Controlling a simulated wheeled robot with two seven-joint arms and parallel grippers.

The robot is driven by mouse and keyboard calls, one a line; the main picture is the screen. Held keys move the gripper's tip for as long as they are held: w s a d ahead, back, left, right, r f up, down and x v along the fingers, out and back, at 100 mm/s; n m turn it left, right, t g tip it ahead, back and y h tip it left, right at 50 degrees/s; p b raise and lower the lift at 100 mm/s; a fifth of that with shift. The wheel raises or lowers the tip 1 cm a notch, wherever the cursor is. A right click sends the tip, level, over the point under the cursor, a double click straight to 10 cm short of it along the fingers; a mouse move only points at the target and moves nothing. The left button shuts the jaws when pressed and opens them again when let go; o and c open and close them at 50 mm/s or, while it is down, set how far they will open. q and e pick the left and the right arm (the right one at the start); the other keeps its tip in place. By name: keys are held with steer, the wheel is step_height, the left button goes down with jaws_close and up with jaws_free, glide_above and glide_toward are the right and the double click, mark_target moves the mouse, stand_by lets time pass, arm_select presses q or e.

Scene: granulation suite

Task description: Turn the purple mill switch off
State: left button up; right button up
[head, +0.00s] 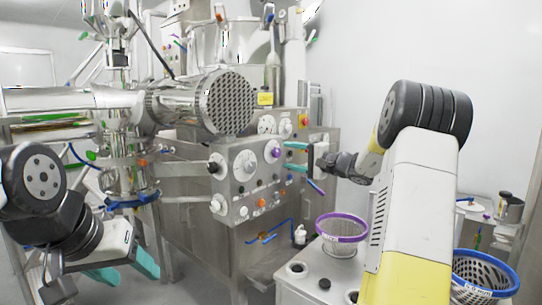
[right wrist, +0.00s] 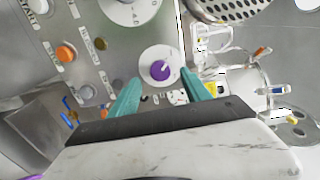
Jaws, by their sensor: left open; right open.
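The purple mill switch (head: 277,152) is a purple knob on a round white dial, on the grey control panel (head: 236,199) at the centre. It also shows in the right wrist view (right wrist: 160,70), above the middle of the picture. My right gripper (head: 292,157) is open and empty, its teal fingers pointing at the panel close to the switch. In the right wrist view the fingertips (right wrist: 160,80) lie on either side of the knob, apart from it; the remaining depth is hard to tell. My left gripper (head: 125,269) is open and empty at the lower left, away from the panel.
Other panel controls are near, including an orange knob (right wrist: 66,52) and a black knob (head: 214,167). A perforated steel drum end (head: 229,102) overhangs the panel. A purple-rimmed basket (head: 342,238) stands on a white cart below my right arm; a blue-rimmed basket (head: 485,276) is at right.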

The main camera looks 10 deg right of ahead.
steer(key=shift+v, duration=1.65)
steer(key=s+a+f+n+g+h, duration=0.2)
steer(key=s+a+n+g, duration=0.5)
steer(key=s+a, duration=1.15)
steer(key=s+d+f+n+h, duration=0.2)
steer(key=s+f+h, duration=0.1)
steer(key=s, duration=0.6)
steer(key=s+d+f+n+g+h, duration=0.1)
steer(key=s+d+f+h, duration=0.2)
steer(key=s, duration=0.6)
steer(key=shift+s+f+n+h, duration=0.25)
steer(key=shift+s+n+h, duration=0.05)
steer(key=shift+s+n, duration=0.1)
